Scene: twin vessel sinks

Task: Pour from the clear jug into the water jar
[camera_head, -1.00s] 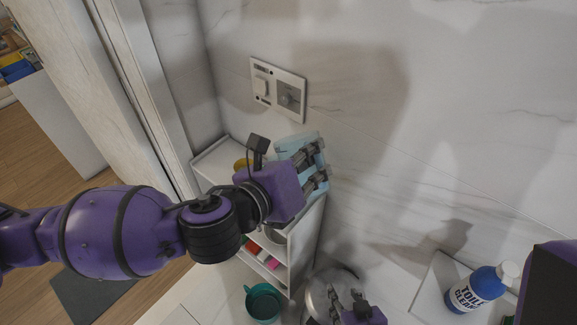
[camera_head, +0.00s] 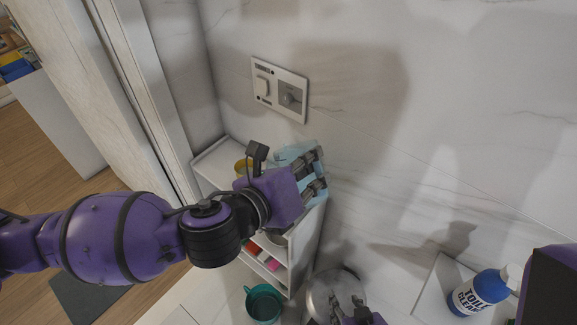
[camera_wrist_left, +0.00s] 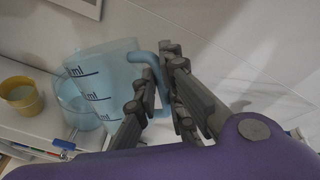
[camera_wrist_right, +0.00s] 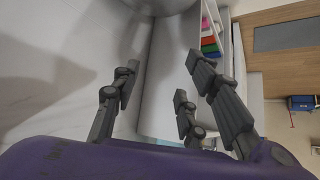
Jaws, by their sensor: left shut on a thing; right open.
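The clear jug (camera_wrist_left: 108,72) is pale blue with dark "ml" marks. My left gripper (camera_wrist_left: 160,80) is shut on its handle, and the jug looks tilted. In the head view the jug (camera_head: 291,152) shows partly behind my left gripper (camera_head: 314,172), above the white shelf unit. A clear bluish vessel with a blue tap, seemingly the water jar (camera_wrist_left: 72,108), stands on the shelf top beside and partly behind the jug in the left wrist view. I cannot tell whether anything flows. My right gripper (camera_head: 350,305) is open and empty, low near a metal pot; it also shows in its wrist view (camera_wrist_right: 155,85).
A yellow cup (camera_wrist_left: 20,96) stands on the white shelf unit (camera_head: 301,250), left of the jar. The metal pot (camera_head: 322,285), a teal mug (camera_head: 263,303) and a blue toilet cleaner bottle (camera_head: 478,292) stand lower down. The marble wall (camera_head: 420,120) rises close behind the jug.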

